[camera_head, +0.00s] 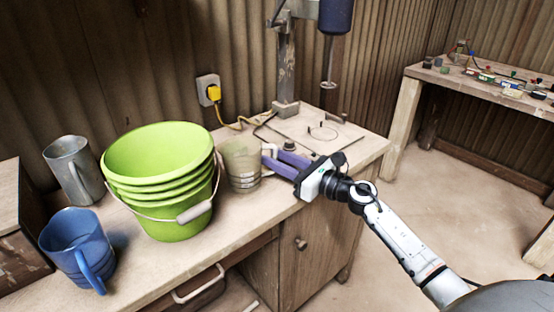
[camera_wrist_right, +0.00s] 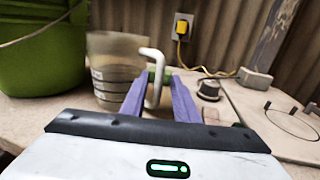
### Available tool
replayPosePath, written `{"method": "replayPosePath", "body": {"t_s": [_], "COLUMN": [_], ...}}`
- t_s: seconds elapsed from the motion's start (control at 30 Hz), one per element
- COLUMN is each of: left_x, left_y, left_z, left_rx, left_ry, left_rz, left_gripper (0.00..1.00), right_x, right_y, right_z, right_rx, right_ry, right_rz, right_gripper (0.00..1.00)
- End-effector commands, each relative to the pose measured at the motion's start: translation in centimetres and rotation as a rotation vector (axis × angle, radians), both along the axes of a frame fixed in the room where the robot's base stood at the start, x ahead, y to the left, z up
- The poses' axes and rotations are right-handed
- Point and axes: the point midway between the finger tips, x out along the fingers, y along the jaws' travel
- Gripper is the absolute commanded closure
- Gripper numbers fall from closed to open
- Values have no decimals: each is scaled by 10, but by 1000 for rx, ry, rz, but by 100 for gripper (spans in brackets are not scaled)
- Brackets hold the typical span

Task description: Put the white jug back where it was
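The white jug (camera_head: 240,166) looks pale and see-through, with dark measuring marks and a white handle. It stands upright on the workbench, just right of the green buckets. In the right wrist view the jug (camera_wrist_right: 112,72) is left of centre, its handle pointing toward my gripper. My right gripper (camera_head: 276,161) is at the handle, its purple fingers apart. In the wrist view the handle shows between or just in front of the fingers (camera_wrist_right: 160,80), with a gap on its right. I cannot tell whether a finger touches it. My left gripper is out of view.
Stacked green buckets (camera_head: 160,165) stand left of the jug. A blue jug (camera_head: 77,245) and a grey metal jug (camera_head: 74,168) are further left. A drill press (camera_head: 286,75) stands behind right. A second table (camera_head: 420,72) is at the far right.

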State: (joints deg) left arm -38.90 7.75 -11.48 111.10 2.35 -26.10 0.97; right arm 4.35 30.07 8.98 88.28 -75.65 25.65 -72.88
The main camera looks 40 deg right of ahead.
Motion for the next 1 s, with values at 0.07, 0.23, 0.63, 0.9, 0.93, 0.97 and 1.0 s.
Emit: {"method": "replayPosePath", "body": {"t_s": [0.07, 0.23, 0.63, 0.9, 0.93, 0.97, 1.0], "left_x": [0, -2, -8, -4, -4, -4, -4], "left_y": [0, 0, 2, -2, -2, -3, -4], "left_z": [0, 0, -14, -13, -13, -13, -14], "left_rx": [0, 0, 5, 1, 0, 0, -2], "left_ry": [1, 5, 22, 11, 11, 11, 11], "left_rz": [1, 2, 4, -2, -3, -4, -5], "left_gripper": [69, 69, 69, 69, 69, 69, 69], "right_x": [0, 0, -58, -102, -106, -108, -111], "right_y": [0, 0, -16, -29, -30, -31, -32], "right_z": [0, 1, -2, -1, -1, -1, 0], "right_rx": [0, 0, -2, 2, 2, 3, 2], "right_ry": [0, 0, 4, 2, 3, 2, 2], "right_rz": [1, 1, 0, -1, 0, 0, 0], "right_gripper": [72, 72, 72, 72, 72, 72, 72]}}
